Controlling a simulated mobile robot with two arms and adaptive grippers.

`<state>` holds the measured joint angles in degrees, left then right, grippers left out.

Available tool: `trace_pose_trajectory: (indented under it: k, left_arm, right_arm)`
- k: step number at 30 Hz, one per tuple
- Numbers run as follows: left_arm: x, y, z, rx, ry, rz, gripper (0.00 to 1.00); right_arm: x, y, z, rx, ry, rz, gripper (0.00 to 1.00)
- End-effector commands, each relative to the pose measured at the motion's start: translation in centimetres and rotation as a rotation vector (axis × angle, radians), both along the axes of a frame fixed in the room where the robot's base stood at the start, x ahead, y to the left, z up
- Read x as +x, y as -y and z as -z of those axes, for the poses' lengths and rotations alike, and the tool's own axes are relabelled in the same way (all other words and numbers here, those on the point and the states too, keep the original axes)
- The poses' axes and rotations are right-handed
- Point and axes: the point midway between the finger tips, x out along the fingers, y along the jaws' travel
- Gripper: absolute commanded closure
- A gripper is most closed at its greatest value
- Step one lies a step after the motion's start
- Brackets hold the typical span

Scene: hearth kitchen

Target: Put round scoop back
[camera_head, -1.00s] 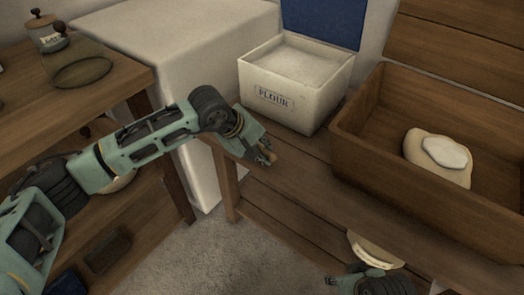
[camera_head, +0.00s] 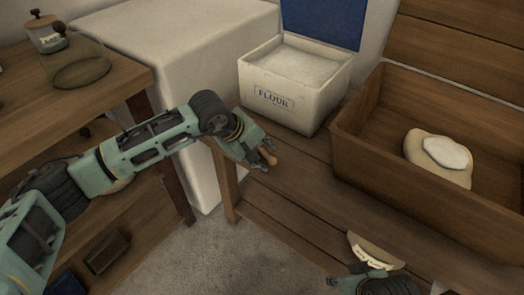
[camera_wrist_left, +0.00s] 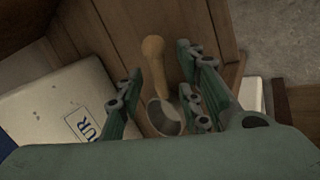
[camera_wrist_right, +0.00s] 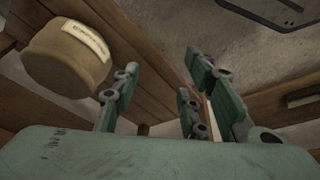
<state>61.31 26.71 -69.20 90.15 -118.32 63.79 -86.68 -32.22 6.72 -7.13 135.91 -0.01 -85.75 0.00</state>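The round scoop has a wooden handle (camera_wrist_left: 153,62) and a metal bowl (camera_wrist_left: 163,117). In the left wrist view it lies between the fingers of my left gripper (camera_wrist_left: 157,98), above the bench boards. The fingers stand apart, with gaps beside the bowl. In the head view my left gripper (camera_head: 256,158) is low over the bench's left end, and the scoop handle (camera_head: 268,157) shows at its fingertips. Whether the fingers touch the scoop is unclear. My right gripper (camera_wrist_right: 158,95) is open and empty; in the head view it is at the bottom edge.
A white flour box (camera_head: 290,118) with its blue lid up stands behind my left gripper. A wooden trough (camera_head: 420,210) with dough (camera_head: 425,172) is to the right. A labelled tan container (camera_wrist_right: 60,65) is close to my right gripper.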

Motion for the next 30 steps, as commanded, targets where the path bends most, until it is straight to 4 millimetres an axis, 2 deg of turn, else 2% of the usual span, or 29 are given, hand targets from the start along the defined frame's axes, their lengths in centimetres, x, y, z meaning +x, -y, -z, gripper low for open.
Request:
trace_pose_trajectory:
  k: [2, 5, 6, 12, 18, 27, 30]
  left_arm:
    - [0.0, -0.1, -0.5, 0.000, 0.001, -0.001, 0.66]
    - [-0.5, -0.9, -2.0, -0.002, 0.004, -0.001, 0.66]
    - [-0.8, -1.3, -2.7, -0.001, 0.004, -0.001, 0.66]
    - [-2.3, -3.2, -6.4, -0.001, 0.004, -0.002, 0.66]
    - [-3.4, -4.6, -9.1, 0.001, 0.001, -0.001, 0.66]
    - [-3.9, -5.2, -10.3, 0.000, 0.001, -0.001, 0.66]
    - [-4.3, -4.6, -10.2, -0.023, -0.011, 0.000, 0.66]
  right_arm:
    - [0.0, 0.0, 0.0, 0.000, 0.000, 0.000, 0.60]
    - [-0.1, 0.0, 1.1, -0.002, -0.016, -0.001, 0.60]
    - [0.0, 0.0, 1.8, -0.002, -0.022, -0.002, 0.60]
    - [0.3, -0.1, 3.6, -0.002, -0.028, -0.003, 0.60]
    - [0.5, -0.2, 4.7, -0.003, -0.032, -0.004, 0.60]
    - [0.6, -0.2, 5.2, -0.003, -0.031, -0.004, 0.60]
    - [0.6, -0.2, 5.2, -0.003, -0.031, -0.004, 0.60]
